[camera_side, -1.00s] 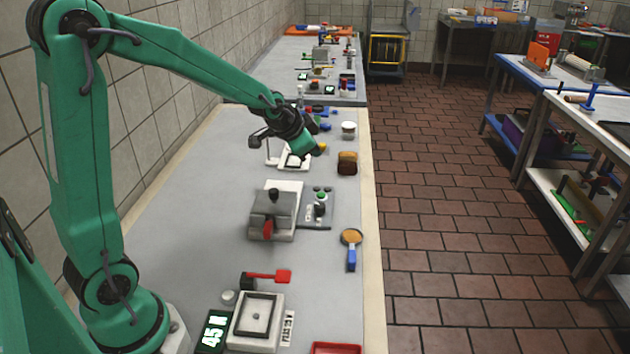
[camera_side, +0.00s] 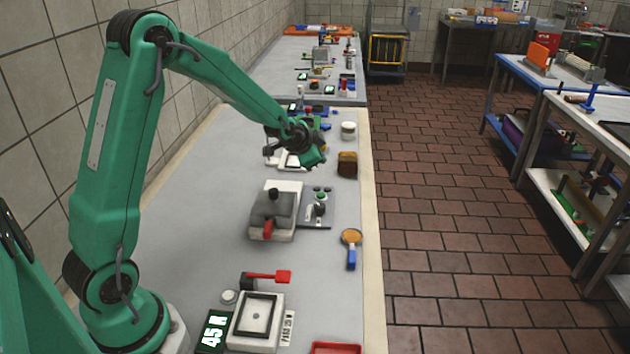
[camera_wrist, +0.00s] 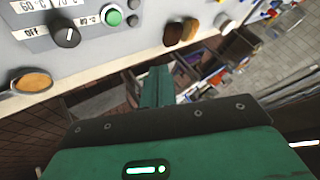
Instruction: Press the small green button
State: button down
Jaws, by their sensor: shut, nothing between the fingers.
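The small green button (camera_side: 320,196) sits on a grey control panel (camera_side: 316,227) beside the grey press-like machine in the side view. It also shows in the wrist view as a round green cap (camera_wrist: 113,17) at the top, right of a black dial (camera_wrist: 66,34). My gripper (camera_side: 318,161) is shut and empty, above the worktop and farther back than the button, apart from it. In the wrist view its closed green fingers (camera_wrist: 157,75) point up the picture, below and to the right of the button.
The grey machine (camera_side: 272,207) with a red handle stands left of the panel. A brown block (camera_side: 347,164) lies right of my gripper. A round-headed tool with a blue handle (camera_side: 351,248) lies near the worktop's right edge. The worktop left of the machine is clear.

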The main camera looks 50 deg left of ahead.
aim_at(318, 198)
jog(key=shift+f, duration=4.4)
jog(key=shift+a+f, duration=0.1)
jog(key=shift+f, duration=0.3)
